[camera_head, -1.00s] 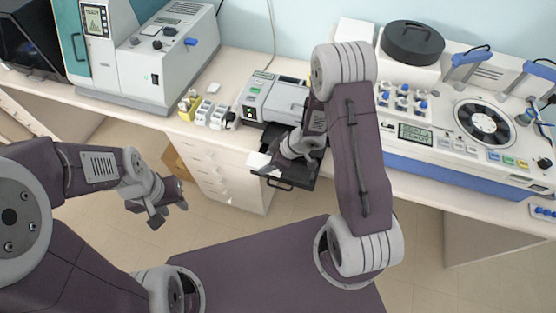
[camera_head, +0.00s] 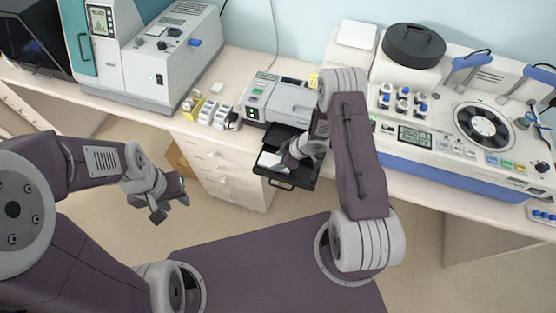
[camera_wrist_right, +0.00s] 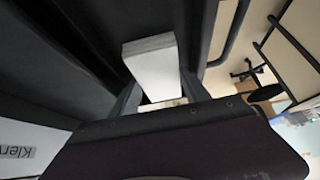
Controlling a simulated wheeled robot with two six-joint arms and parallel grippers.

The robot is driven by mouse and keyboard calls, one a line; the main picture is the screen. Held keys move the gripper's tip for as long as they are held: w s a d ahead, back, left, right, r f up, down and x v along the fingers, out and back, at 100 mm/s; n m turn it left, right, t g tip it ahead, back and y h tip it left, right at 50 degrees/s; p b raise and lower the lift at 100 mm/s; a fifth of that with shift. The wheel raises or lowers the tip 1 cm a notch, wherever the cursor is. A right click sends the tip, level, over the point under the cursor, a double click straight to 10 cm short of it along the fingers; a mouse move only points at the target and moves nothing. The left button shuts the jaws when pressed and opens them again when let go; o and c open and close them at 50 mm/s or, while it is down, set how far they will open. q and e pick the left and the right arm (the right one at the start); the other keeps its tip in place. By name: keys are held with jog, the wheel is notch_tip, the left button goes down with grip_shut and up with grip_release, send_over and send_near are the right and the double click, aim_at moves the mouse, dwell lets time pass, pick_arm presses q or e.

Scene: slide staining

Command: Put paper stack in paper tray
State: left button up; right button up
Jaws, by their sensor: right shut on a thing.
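The paper stack (camera_head: 268,160) is a small white block. In the right wrist view the stack (camera_wrist_right: 153,68) sits between the two dark fingers of my right gripper (camera_wrist_right: 160,98), which is shut on it. The paper tray (camera_head: 287,182) is a black open drawer pulled out from the front of a grey printer (camera_head: 290,102). In the head view my right gripper (camera_head: 280,160) is over the tray, with the stack inside its outline. I cannot tell if the stack touches the tray floor. My left gripper (camera_head: 168,208) is empty and open, away from the bench.
Small bottles and boxes (camera_head: 210,113) stand left of the printer. A large white and blue machine (camera_head: 430,150) fills the bench on the right, with a dark round lid (camera_head: 413,44) behind. A grey-teal instrument (camera_head: 150,60) stands at the left.

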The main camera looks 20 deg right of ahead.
jog(key=o, duration=1.3)
jog(key=shift+f, duration=0.1)
jog(key=shift+o, duration=0.2)
